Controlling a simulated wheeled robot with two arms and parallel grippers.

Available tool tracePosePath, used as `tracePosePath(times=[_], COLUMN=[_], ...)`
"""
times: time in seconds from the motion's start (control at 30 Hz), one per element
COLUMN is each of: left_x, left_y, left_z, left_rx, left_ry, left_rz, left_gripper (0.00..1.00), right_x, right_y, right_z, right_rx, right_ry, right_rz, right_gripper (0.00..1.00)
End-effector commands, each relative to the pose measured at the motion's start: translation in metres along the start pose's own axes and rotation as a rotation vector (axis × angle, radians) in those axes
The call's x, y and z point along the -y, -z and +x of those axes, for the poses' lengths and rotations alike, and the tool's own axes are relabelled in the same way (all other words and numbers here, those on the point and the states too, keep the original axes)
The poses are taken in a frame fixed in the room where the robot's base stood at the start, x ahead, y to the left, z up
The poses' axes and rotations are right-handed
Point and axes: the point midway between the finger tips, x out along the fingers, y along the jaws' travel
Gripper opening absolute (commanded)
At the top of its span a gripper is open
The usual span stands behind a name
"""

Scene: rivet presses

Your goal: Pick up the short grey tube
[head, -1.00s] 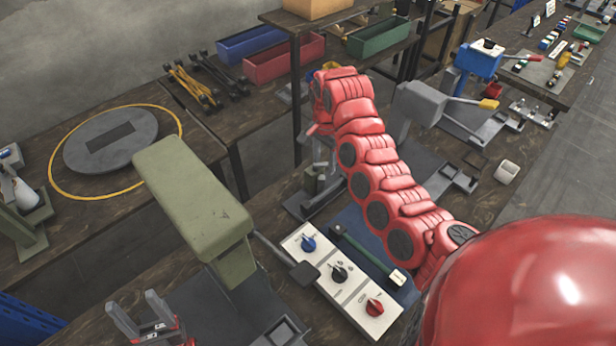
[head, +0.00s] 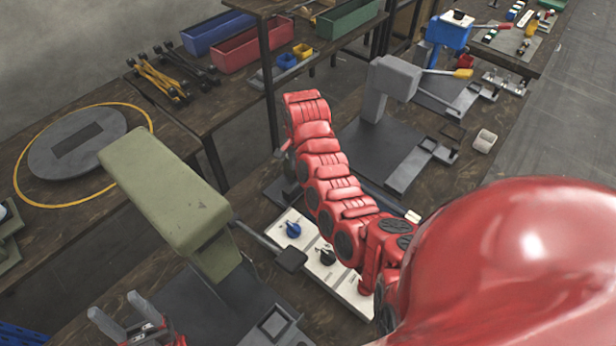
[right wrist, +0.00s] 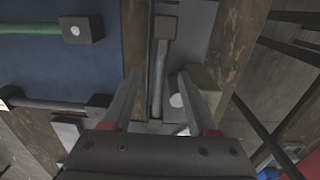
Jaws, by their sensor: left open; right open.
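A grey tube with dark end blocks (right wrist: 55,104) lies at the left of the right wrist view, by the edge of the blue mat. In the head view, a tube with a pale end (head: 388,202), partly hidden behind my red right arm, may be the same one. My right gripper (right wrist: 161,76) is open. A grey bar with a dark block at its end shows between its fingers; I cannot tell how far below it is. The grey tube lies left of the fingers, clear of them. My left gripper (head: 142,312) is open and empty at the bottom left of the head view.
A green tube (right wrist: 30,28) lies on the blue mat (right wrist: 40,65). An olive press (head: 170,190) with a lever stands near my left gripper. A white knob panel (head: 312,262) is beside my right arm. A grey press (head: 395,80) stands behind.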

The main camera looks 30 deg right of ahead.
Motion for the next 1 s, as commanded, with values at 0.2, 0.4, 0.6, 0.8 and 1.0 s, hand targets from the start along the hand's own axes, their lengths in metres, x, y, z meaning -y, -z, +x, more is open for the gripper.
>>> tracePosePath(times=[0.2,0.4,0.6,0.8,1.0], left_x=[0.001,0.001,0.001,0.001,0.001], left_y=[0.003,0.004,0.005,0.005,0.005], left_z=[0.017,0.026,0.029,0.029,0.029], left_rx=[0.000,0.000,0.000,0.000,0.000], left_ry=[0.000,0.000,0.000,0.000,0.000], left_rz=[0.000,0.000,0.000,0.000,0.000], left_gripper=[0.57,0.57,0.57,0.57,0.57], right_x=[-0.001,0.000,0.001,0.001,0.001], right_y=[0.000,0.000,0.000,0.000,0.000], right_z=[0.013,0.036,0.050,0.053,0.052], right_rx=[0.004,0.001,0.002,0.002,0.001], right_ry=[-0.006,-0.005,-0.001,0.000,0.000], right_rz=[-0.001,-0.001,0.000,0.001,0.001], right_gripper=[0.59,0.59,0.59,0.59,0.39])
